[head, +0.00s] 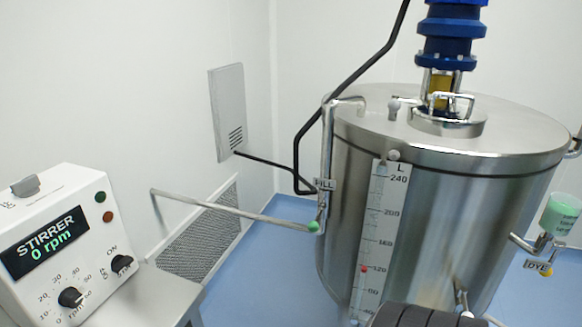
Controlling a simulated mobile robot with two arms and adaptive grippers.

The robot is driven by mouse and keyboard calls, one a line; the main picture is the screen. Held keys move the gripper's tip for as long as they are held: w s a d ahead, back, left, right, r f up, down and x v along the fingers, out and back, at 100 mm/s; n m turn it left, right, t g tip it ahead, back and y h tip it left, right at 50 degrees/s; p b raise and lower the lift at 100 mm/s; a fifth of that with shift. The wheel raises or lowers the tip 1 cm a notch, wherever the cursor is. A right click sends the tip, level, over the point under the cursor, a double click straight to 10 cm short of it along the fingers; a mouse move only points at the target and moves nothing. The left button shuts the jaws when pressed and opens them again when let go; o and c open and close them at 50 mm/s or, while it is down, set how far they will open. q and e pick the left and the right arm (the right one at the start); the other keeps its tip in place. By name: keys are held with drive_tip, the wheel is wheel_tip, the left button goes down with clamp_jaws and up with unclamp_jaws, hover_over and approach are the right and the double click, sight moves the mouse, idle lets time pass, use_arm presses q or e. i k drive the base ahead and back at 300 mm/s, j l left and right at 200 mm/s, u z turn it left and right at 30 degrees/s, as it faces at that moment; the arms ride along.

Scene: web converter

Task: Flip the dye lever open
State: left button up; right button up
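The dye lever shows at the right edge of the head view as a small yellow knob (546,272) beside a DYE tag (536,266). It is on the tank's right side, below a green-filled dye cup (560,214). A short metal pipe (523,243) joins the cup's outlet to the steel tank (460,215). The lever is small here, and I cannot tell its exact angle. Neither gripper can be made out. A dark ribbed shape, which may be part of me, rises at the bottom edge in front of the tank.
A FILL tag (325,185) and green knob (313,227) are on the tank's left. A level scale (384,225) runs down its front. A stirrer box (60,245) reading 0 rpm stands on a metal table (150,295) at left. Blue floor (262,265) lies between.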

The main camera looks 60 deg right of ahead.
sight(559, 246)
drive_tip(key=z, duration=1.65)
